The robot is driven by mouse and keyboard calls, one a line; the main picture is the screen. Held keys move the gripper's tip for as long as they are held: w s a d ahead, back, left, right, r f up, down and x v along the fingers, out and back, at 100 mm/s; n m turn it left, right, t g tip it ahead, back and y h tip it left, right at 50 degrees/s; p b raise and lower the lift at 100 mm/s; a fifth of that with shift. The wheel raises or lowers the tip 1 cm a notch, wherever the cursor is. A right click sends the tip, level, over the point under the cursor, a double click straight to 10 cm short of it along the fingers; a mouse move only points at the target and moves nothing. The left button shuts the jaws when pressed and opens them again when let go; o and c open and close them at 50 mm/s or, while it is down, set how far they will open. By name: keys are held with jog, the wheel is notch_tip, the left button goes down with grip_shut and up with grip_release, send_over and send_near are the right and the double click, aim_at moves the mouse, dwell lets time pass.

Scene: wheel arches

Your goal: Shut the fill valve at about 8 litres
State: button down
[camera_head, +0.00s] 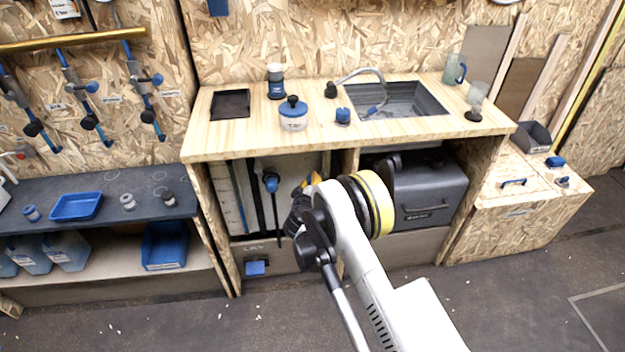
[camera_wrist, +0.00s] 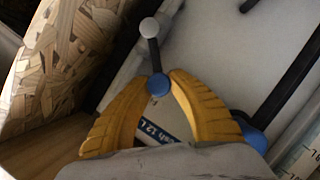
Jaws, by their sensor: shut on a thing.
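My gripper (camera_wrist: 162,82) has its yellow fingers closed around the blue hub (camera_wrist: 158,86) of a small valve lever in the wrist view. The lever's dark handle (camera_wrist: 154,54) rises from the hub to a pale grey ball. Behind is a whitish tank (camera_wrist: 205,50) with a label partly hidden by the fingers, "12 L" readable. In the head view my gripper (camera_head: 312,182) reaches into the open cabinet beside the pale tank (camera_head: 290,170); my arm hides the lever there. A marked strip (camera_wrist: 298,158) shows at the wrist view's lower right; I cannot read a water level.
A blue fitting (camera_head: 271,182) with a black pipe stands left of my gripper. A wooden cabinet wall (camera_wrist: 62,50) is close at left in the wrist view. A dark grey box (camera_head: 430,190) fills the right bay. The counter (camera_head: 225,140) lies above; floor in front is open.

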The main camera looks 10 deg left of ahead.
jog(key=shift+d, duration=0.1)
dwell(0.3)
jog(key=c, duration=1.2)
grip_release()
jog(key=shift+f, duration=0.1)
jog(key=shift+o, duration=0.2)
jog(key=v, duration=0.7)
jog(key=shift+s, duration=0.25)
